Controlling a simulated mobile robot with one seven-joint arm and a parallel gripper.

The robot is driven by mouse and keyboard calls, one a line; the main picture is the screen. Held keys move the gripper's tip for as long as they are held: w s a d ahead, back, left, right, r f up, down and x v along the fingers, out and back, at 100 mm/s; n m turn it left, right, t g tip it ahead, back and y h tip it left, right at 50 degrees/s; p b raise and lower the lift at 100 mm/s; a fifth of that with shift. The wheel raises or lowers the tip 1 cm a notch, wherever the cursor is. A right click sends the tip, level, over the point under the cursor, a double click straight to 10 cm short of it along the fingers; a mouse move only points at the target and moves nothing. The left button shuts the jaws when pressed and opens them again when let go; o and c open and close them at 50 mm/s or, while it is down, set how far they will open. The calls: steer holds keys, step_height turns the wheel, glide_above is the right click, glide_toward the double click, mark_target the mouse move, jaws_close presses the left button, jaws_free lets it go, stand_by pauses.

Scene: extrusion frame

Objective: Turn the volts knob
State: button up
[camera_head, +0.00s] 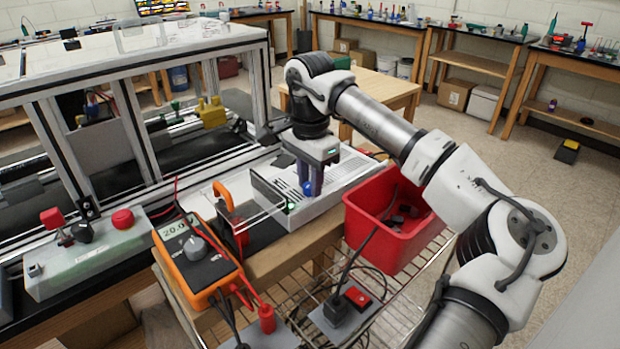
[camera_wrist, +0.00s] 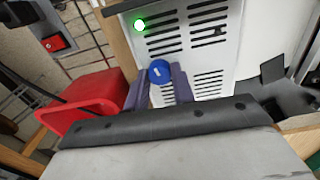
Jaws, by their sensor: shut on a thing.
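A white power supply box with slotted vents (camera_head: 340,186) stands on the wooden bench. A round blue knob (camera_wrist: 160,71) with a white mark sits on its slotted face in the wrist view. The knob also shows in the head view (camera_head: 308,188), partly covered by my fingers. My gripper (camera_head: 311,186) points down at the box. In the wrist view my gripper's two dark fingers (camera_wrist: 160,80) are on either side of the knob and shut on it. A green light (camera_wrist: 139,25) glows near the knob. I cannot read any label by the knob.
A red bin (camera_head: 387,230) stands right of the box, close to my arm. An orange multimeter (camera_head: 195,260) reading about 20.0 lies to the left, with red and black leads. A clear panel (camera_head: 262,215) stands beside the box. A red switch (camera_head: 357,297) sits on the wire shelf.

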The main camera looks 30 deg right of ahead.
steer(key=shift+r, duration=0.1)
steer(key=o, duration=1)
step_height(320, 180, up, 14)
steer(key=shift+b, duration=0.45)
steer(key=shift+f, duration=0.2)
